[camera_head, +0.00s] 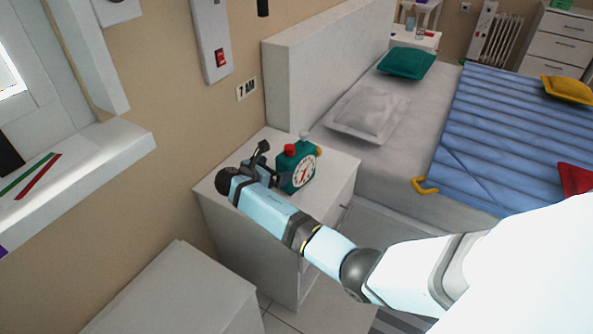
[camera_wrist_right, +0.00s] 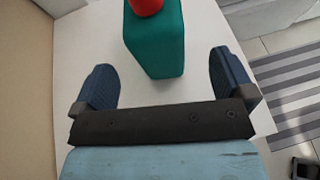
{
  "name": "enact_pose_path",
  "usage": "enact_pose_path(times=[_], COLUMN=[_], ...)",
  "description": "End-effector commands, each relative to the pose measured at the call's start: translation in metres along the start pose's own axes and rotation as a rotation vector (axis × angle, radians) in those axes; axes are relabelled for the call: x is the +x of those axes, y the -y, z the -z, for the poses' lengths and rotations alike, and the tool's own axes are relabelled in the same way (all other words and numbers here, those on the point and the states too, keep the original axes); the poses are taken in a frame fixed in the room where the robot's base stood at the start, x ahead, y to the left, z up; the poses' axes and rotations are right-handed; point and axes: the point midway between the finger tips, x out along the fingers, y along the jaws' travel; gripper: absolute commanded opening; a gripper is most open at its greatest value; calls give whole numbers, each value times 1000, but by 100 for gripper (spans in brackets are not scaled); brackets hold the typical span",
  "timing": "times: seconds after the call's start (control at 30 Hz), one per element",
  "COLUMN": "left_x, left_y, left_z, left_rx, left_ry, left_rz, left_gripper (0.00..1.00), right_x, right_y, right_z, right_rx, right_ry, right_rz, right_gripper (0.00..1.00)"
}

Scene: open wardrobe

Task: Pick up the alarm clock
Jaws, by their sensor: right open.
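The alarm clock (camera_head: 303,172) is a green box with a white dial and a red knob on top. It stands upright on the white nightstand (camera_head: 335,174) beside the bed. My right gripper (camera_head: 270,165) is beside the clock, on its left in the head view. In the right wrist view the clock (camera_wrist_right: 157,45) is at the top, between and ahead of the two blue fingertips of my right gripper (camera_wrist_right: 165,85). The fingers are wide apart and empty. My left gripper is not in view.
The bed (camera_head: 432,150) with a blue blanket and several pillows is to the right of the nightstand. A wall panel with a red switch (camera_head: 220,57) is behind. A white cabinet (camera_head: 180,290) is in front, and a window sill (camera_head: 90,165) is at left.

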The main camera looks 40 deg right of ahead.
Motion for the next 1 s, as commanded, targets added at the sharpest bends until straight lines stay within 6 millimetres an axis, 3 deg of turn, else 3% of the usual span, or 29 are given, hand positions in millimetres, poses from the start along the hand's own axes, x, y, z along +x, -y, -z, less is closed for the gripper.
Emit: enact_pose_path(times=[0.1, 0.33, 0.6, 0.87, 1.0], left_x=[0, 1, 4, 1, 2], left_y=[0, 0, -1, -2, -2], left_z=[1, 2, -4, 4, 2], left_rx=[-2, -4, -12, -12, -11], left_ry=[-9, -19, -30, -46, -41], left_rz=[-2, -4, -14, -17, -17], left_gripper=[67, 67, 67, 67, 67], right_x=[15, 28, 66, 70, 70], right_y=[0, -2, -6, -6, -6], right_z=[1, 0, 0, -2, -2], right_rx=[1, 3, 2, 2, 2], right_ry=[0, 0, -1, -2, -2], right_rz=[-1, 0, 0, -2, -2], right_gripper=[100, 100, 100, 100, 70])
